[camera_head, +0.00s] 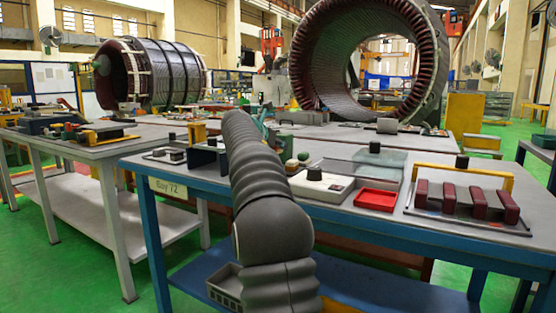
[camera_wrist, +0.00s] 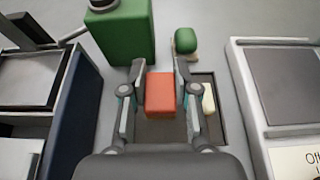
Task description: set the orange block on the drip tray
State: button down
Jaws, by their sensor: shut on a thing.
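My gripper (camera_wrist: 160,90) is shut on the orange block (camera_wrist: 160,95), with one finger on each side of it, in the wrist view. A dark, shallow rectangular tray (camera_wrist: 212,130) lies beneath and around the fingers; it looks like the drip tray. I cannot tell whether the block touches it or hangs above it. A small cream piece (camera_wrist: 208,99) lies on the tray, right beside the right finger. In the head view my arm hides the gripper and the block.
A green block with a dark knob (camera_wrist: 122,35) and a small green object (camera_wrist: 185,41) stand behind the gripper. A dark blue box (camera_wrist: 75,110) is left, a pale labelled unit (camera_wrist: 240,75) right. In the head view a red tray (camera_head: 377,200) and dark red bars (camera_head: 450,199) occupy the bench's right.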

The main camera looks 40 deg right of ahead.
jog(key=shift+w+d+f, duration=0.35)
jog(key=shift+w+d, duration=0.05)
jog(key=shift+d, duration=0.15)
jog(key=shift+f+b, duration=0.85)
jog(key=shift+f, duration=1.2)
jog(key=shift+f, duration=0.1)
jog(key=c, duration=1.2)
grip_release()
jog(key=shift+o, duration=0.2)
jog(key=v, duration=1.1)
jog(key=shift+a, duration=0.2)
jog(key=shift+s+a+r, duration=0.2)
jog(key=shift+a+r, duration=0.05)
jog(key=shift+r, duration=0.05)
